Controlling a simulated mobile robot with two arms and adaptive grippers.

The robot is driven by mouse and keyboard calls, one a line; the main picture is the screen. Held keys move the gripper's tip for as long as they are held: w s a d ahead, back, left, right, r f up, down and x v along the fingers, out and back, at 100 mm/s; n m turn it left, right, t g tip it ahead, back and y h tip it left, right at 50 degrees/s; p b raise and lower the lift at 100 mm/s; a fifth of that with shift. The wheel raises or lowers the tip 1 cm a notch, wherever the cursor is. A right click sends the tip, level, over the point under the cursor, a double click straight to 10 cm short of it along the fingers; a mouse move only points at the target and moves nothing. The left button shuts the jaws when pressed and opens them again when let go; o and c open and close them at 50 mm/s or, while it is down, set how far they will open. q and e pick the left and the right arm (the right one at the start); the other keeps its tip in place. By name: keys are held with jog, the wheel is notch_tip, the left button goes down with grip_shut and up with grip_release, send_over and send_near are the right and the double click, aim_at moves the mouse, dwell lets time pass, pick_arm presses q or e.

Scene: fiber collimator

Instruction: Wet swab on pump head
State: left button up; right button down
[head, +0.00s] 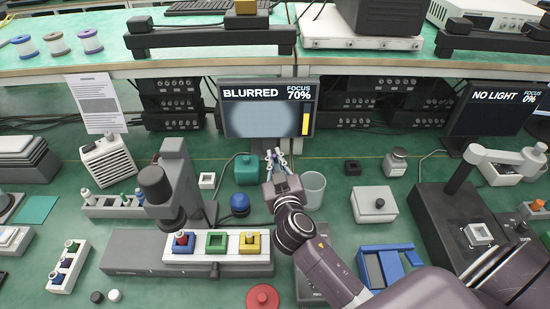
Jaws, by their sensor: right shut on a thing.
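My right gripper (276,162) reaches in from the lower right, pointing away over the middle of the bench. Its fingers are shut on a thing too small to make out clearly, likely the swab. A squat teal bottle (246,170) stands just left of the gripper, with what looks like the pump head on top, partly hard to make out. I cannot tell whether the fingertips touch anything there. My left gripper is not in view.
A translucent cup (313,187) stands right of the gripper. A dark blue round piece (240,203) lies to the left. A grey microscope (175,190) stands farther left by a tray of colored blocks. A monitor (268,108) reading BLURRED, 70% stands behind.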

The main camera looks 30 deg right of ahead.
jog(key=shift+r+p, duration=1.75)
jog(key=shift+r, duration=0.7)
